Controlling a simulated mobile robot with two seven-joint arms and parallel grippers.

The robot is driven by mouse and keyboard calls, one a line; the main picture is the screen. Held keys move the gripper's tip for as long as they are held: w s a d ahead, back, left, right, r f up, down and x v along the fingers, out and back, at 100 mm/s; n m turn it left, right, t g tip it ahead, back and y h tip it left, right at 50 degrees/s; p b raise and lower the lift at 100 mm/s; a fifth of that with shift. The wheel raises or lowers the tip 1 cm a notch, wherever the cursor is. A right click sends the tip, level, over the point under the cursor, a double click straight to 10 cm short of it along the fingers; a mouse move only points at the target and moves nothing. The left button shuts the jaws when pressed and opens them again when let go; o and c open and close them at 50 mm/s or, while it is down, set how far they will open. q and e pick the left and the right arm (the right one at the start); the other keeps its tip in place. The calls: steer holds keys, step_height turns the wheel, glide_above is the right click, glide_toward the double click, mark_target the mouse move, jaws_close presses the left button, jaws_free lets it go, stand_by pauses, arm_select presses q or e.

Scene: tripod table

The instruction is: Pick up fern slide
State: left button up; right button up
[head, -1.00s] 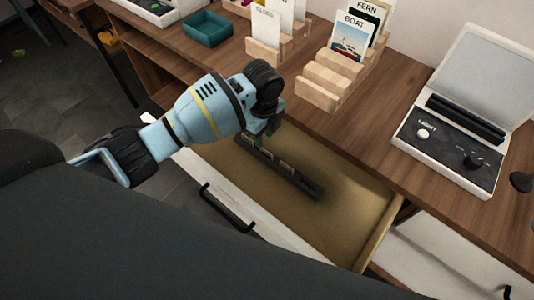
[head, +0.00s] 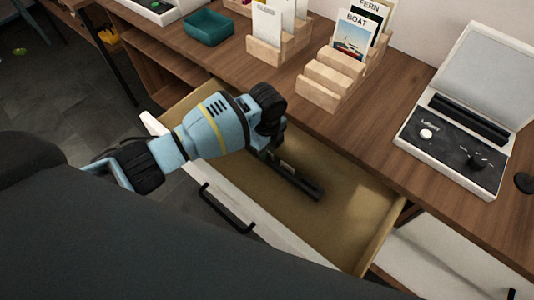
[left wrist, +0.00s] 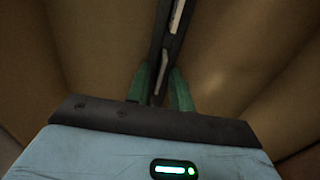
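A narrow black slide rack (head: 305,186) lies in the open drawer (head: 345,215). It also shows in the left wrist view (left wrist: 157,47), running up between my fingers, with pale slides (left wrist: 176,17) in it. No label is readable on the slides, so I cannot tell which is the fern slide. My left gripper (left wrist: 160,84) is low over the rack, its green fingers apart on either side of it. In the head view, my left arm and gripper cover the rack's far end and the fingertips are hidden. My right gripper is not in view.
A wooden card holder (head: 322,88) with FERN (head: 369,8) and BOAT (head: 352,36) cards stands on the desk behind the drawer. A lightbox with an open lid (head: 455,143) is at right, a teal tray (head: 208,28) at back left. Drawer walls surround my gripper.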

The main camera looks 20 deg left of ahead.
arm_select(q)
jaws_close()
step_height(320, 180, up, 10)
steer(key=p, duration=0.1)
steer(key=shift+p, duration=0.3)
